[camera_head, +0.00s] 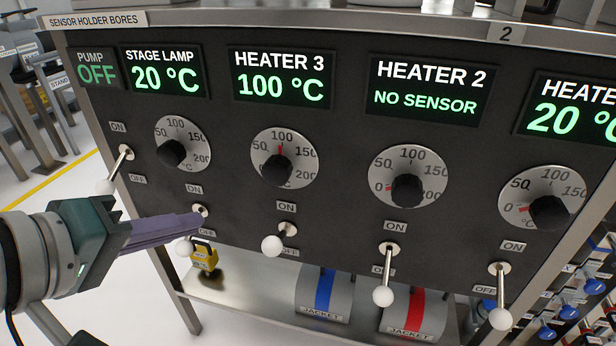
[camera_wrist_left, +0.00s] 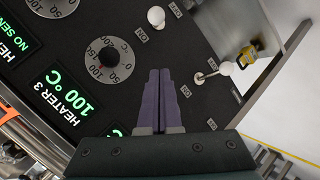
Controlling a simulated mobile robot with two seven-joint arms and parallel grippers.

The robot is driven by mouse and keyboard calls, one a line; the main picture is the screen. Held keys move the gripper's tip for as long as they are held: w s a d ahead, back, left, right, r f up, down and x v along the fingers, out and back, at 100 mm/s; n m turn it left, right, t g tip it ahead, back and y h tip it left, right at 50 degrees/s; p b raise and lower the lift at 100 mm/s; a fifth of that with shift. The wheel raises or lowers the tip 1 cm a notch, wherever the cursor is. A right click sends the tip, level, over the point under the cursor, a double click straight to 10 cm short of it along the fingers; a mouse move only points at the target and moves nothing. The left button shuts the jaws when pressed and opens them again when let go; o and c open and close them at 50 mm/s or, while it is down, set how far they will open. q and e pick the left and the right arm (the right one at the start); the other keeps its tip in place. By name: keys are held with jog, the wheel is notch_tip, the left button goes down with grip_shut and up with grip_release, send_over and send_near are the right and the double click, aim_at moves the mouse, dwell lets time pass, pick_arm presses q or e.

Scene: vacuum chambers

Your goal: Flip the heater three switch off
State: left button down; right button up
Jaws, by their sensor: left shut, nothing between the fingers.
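The heater three switch (camera_head: 272,245) is a white-balled lever below the HEATER 3 dial (camera_head: 277,168), between its ON and OFF labels. It looks shorter and stands out more than the neighbouring levers, which hang toward OFF, so it appears to be on. Its white ball (camera_wrist_left: 156,15) shows at the top of the left wrist view; its base is hidden there. My left gripper (camera_head: 198,220) is shut and empty, left of this switch and apart from it, in front of the stage lamp switch in the head view. Its purple fingers (camera_wrist_left: 160,72) lie together in the wrist view. My right gripper is not in view.
The stage lamp switch (camera_head: 184,246) is partly behind my left fingers. The heater 2 switch (camera_head: 382,297) is to the right. The HEATER 3 display (camera_head: 280,78) reads 100 °C. Below the panel are a shelf with blue- and red-striped jackets (camera_head: 323,293) and a yellow object (camera_head: 204,256).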

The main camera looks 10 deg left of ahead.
aim_at(279, 240)
pick_arm(q)
jog(key=w+d+f+b, duration=0.5)
jog(key=w+f+b, duration=0.2)
jog(key=shift+d, duration=0.3)
dwell(0.3)
jog(key=shift+w, duration=0.1)
jog(key=shift+f, duration=0.15)
